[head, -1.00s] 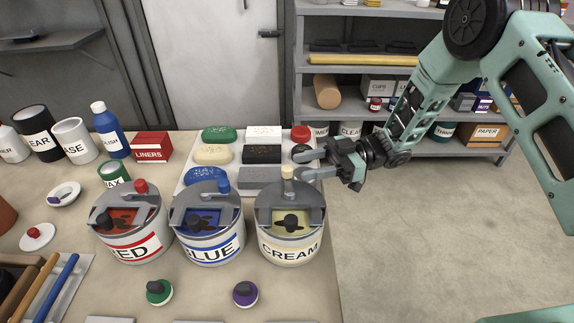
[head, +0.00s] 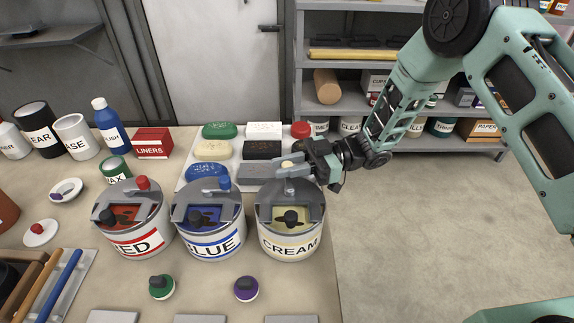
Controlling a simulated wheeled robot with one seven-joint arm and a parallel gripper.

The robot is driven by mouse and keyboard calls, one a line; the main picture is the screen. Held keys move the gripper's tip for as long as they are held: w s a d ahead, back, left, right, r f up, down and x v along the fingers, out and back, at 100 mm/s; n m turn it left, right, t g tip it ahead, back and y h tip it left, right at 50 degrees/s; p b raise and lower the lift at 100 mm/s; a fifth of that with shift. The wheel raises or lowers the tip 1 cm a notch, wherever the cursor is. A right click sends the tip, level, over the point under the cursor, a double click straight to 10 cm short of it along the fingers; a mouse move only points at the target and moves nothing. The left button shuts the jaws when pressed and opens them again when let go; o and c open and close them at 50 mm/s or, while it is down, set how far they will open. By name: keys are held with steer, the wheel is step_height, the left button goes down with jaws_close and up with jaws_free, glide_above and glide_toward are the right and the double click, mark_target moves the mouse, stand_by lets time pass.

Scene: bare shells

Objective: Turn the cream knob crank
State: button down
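The cream can (head: 290,247), labelled CREAM, stands at the right end of a row of three cans on the bench. Its grey lid has an opening with a dark knob (head: 291,217) in front. The cream knob (head: 287,164) of the crank stands at the back of the lid, partly hidden by my gripper. My gripper (head: 287,169) reaches in from the right, with its fingers at the cream knob. The near finger passes in front of the knob. I cannot tell whether the fingers press on it.
The blue can (head: 211,246) with a blue knob stands close to the left, then the red can (head: 134,244). Behind lies a tray of coloured blocks (head: 263,150). Green (head: 161,288) and purple (head: 246,289) knobbed discs lie in front. Open floor is at right.

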steer(key=shift+s+a+f+n+g+h+b, duration=0.1)
steer(key=shift+a+n+g+h+b, duration=0.2)
steer(key=shift+n+g, duration=0.35)
steer(key=shift+w+a+n+g+h+b, duration=0.1)
steer(key=shift+n+g+h+b, duration=0.3)
steer(key=shift+g, duration=0.5)
steer(key=shift+s+a+f+n+g+h+b, duration=0.1)
steer(key=shift+a+n+g+h+b, duration=0.1)
steer(key=shift+n+g+b, duration=0.35)
steer(key=shift+s+a+r+n+g+h+b, duration=0.15)
steer(key=shift+n+g+h+b, duration=0.25)
steer(key=shift+n+g+h, duration=0.45)
steer(key=shift+s+a+n+g+h+b, duration=0.1)
steer(key=shift+a+n+g+h+b, duration=0.3)
steer(key=shift+g, duration=0.75)
steer(key=shift+d+n, duration=0.15)
steer(key=shift+n, duration=0.1)
steer(key=c, duration=1.3)
jaws_free()
steer(key=shift+o, duration=0.2)
steer(key=b+v, duration=0.2)
steer(key=v, duration=1.5)
steer(key=shift+w+r, duration=0.2)
steer(key=shift+w, duration=0.05)
